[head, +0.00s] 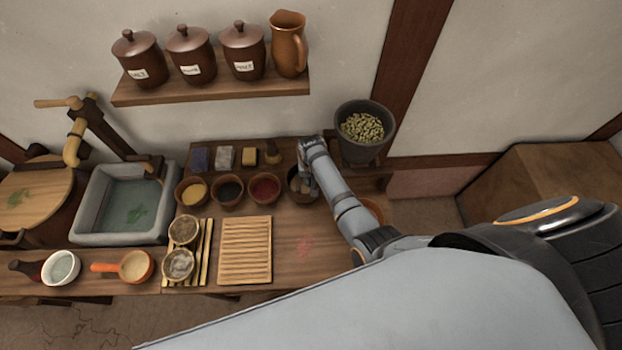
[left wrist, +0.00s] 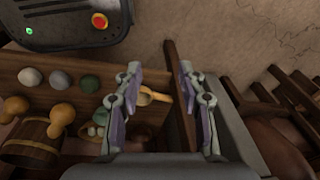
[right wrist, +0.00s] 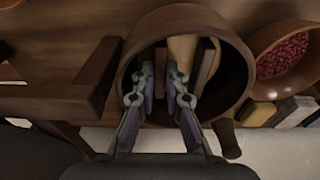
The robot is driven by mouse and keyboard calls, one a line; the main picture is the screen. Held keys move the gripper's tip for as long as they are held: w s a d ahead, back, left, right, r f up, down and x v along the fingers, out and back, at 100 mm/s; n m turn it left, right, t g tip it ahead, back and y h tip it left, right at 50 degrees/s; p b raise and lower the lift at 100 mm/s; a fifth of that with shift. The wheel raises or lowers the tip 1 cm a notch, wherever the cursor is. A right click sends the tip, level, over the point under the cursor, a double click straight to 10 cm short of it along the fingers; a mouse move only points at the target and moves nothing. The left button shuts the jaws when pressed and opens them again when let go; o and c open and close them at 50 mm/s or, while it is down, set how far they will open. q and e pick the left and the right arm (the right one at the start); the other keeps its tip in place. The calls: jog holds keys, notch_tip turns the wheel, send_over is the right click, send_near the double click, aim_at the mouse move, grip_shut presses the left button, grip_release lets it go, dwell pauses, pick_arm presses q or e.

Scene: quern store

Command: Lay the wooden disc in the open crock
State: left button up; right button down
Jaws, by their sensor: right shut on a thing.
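The open crock (right wrist: 229,82) is a round brown vessel with a dark inside, seen from above in the right wrist view. In the head view it (head: 292,190) stands at the right end of the bowl row, partly hidden by my right arm. My right gripper (right wrist: 161,76) reaches over its mouth and is shut on a brown wooden piece (right wrist: 160,60), apparently the wooden disc, seen only in part. A tan piece stands beside it; whether it belongs to the disc I cannot tell. My left gripper (left wrist: 165,88) is open and empty, away from the crock.
A bowl of red beans (right wrist: 288,55) stands close beside the crock. A dark pot of pale green beans (head: 362,128) stands to the right and behind. A slatted wooden rack (head: 245,250) lies in front. A stone basin (head: 95,205) is at left.

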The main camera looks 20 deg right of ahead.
jog(key=shift+f, duration=0.35)
jog(key=c, duration=1.7)
grip_release()
jog(key=shift+c, duration=0.2)
pick_arm(q)
jog(key=shift+s+a+f, duration=0.15)
jog(key=shift+s+a, duration=0.05)
jog(key=shift+s, duration=0.25)
pick_arm(e)
jog(key=shift+o, duration=0.3)
jog(key=shift+r, duration=0.45)
jog(key=r+p, duration=0.4)
jog(key=p, duration=0.1)
jog(key=r+p, duration=0.2)
jog(key=p, duration=0.1)
jog(key=shift+s+r, duration=0.3)
jog(key=shift+r, duration=0.1)
pick_arm(q)
notch_tip(320, 180, up, 7)
jog(key=b, duration=0.1)
jog(key=shift+s, duration=0.15)
pick_arm(e)
jog(key=shift+s+a+r, duration=0.1)
jog(key=shift+s+r, duration=0.1)
jog(key=shift+r, duration=1.05)
jog(key=shift+s+a+r, duration=0.1)
jog(key=shift+s+r, duration=0.05)
jog(key=shift+r, duration=1.05)
